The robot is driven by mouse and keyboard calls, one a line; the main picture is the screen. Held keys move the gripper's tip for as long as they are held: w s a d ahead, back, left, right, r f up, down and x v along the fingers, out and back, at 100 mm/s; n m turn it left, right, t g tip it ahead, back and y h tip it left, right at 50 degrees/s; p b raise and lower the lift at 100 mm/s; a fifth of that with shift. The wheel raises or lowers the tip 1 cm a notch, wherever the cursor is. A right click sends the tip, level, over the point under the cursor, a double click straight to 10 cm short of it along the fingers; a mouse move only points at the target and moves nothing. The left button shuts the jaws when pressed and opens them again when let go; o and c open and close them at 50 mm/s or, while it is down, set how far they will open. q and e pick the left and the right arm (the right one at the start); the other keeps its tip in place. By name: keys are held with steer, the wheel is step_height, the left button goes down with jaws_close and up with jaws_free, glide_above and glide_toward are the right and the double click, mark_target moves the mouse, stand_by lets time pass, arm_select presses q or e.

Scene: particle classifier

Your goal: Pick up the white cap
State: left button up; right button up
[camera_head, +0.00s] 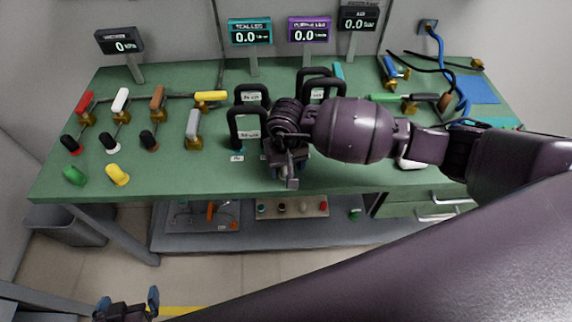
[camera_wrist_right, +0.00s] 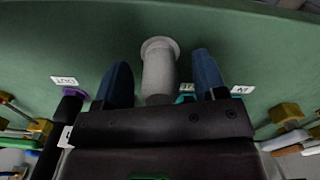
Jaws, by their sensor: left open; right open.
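A pale grey-white cylinder with a wider flanged end (camera_wrist_right: 158,78), which looks like the white cap, shows in the right wrist view. My right gripper (camera_wrist_right: 160,60) is open, with one blue finger on each side of it. Narrow gaps show between it and the fingers. In the head view my right gripper (camera_head: 288,165) is above the middle front of the green table. My own gripper and wrist hide the cylinder there. My left gripper (camera_head: 128,302) is open and empty, low at the left, off the table's front.
The green table (camera_head: 330,180) holds several coloured-handled valves at the left, including a white-handled one (camera_head: 120,99). Black looped handles (camera_head: 248,122) stand beside my right gripper. A white object (camera_head: 410,163) is partly hidden by my right arm. Green (camera_head: 75,176) and yellow (camera_head: 117,175) pieces lie front left.

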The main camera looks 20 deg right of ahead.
steer(key=c, duration=0.9)
steer(key=shift+c, duration=0.2)
step_height(320, 180, up, 20)
steer(key=shift+r, duration=0.1)
